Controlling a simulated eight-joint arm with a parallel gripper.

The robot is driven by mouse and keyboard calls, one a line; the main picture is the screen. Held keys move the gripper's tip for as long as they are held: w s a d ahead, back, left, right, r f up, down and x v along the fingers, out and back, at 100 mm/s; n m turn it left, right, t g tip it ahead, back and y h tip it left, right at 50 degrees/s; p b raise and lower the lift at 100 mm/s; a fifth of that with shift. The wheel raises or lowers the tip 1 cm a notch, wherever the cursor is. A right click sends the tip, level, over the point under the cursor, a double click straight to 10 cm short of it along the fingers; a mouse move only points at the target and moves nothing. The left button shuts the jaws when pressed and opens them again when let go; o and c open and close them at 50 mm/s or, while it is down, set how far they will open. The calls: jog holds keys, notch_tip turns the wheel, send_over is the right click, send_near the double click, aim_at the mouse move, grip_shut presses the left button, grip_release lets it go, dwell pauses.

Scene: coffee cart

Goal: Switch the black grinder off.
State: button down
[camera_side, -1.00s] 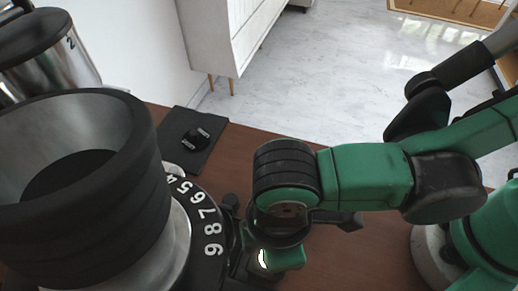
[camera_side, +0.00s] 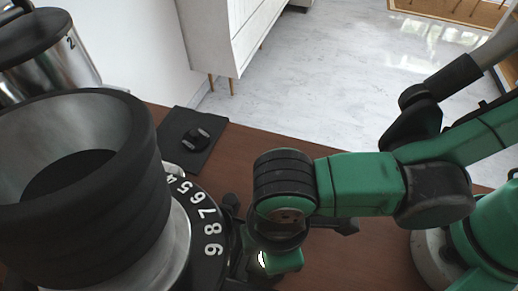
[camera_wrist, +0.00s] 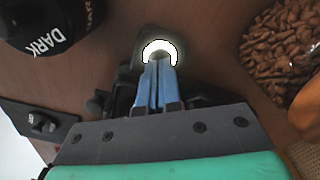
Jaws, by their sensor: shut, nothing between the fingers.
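A large grinder with a black hopper (camera_side: 130,185) and a numbered black dial (camera_side: 209,225) fills the left of the side view. My gripper (camera_wrist: 160,64) is shut and empty, its blue fingers together in the wrist view. Their tips are at the lower edge of a glowing white ring (camera_wrist: 160,47) on a dark mount; I cannot tell whether they touch it. A white glow (camera_side: 263,259) also shows by my gripper in the side view, where the fingertips are hidden. A black object marked DARK (camera_wrist: 40,25) is at the wrist view's upper left.
A black plate (camera_side: 182,163) with a small black knob (camera_side: 196,137) lies behind the grinder on the brown table (camera_side: 345,250). It also shows in the wrist view (camera_wrist: 58,119). Brown coffee beans (camera_wrist: 280,45) are at the wrist view's right.

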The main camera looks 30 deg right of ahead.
jog(key=shift+f, duration=0.6)
dwell(0.5)
jog(key=shift+r, duration=2.8)
jog(key=w+d+r+m+t, duration=0.2)
jog(key=w+d+m, duration=0.2)
jog(key=d, duration=0.4)
jog(key=w+d+r+m+t, duration=0.1)
jog(key=w+d+m, duration=0.3)
jog(key=d, duration=0.5)
jog(key=w+d+r+m+t, duration=0.2)
jog(key=w+d+m+t, duration=0.2)
jog(key=d+m, duration=0.3)
jog(key=shift+w+d+r, duration=0.25)
jog(key=shift+d+r, duration=0.05)
jog(key=shift+d, duration=0.5)
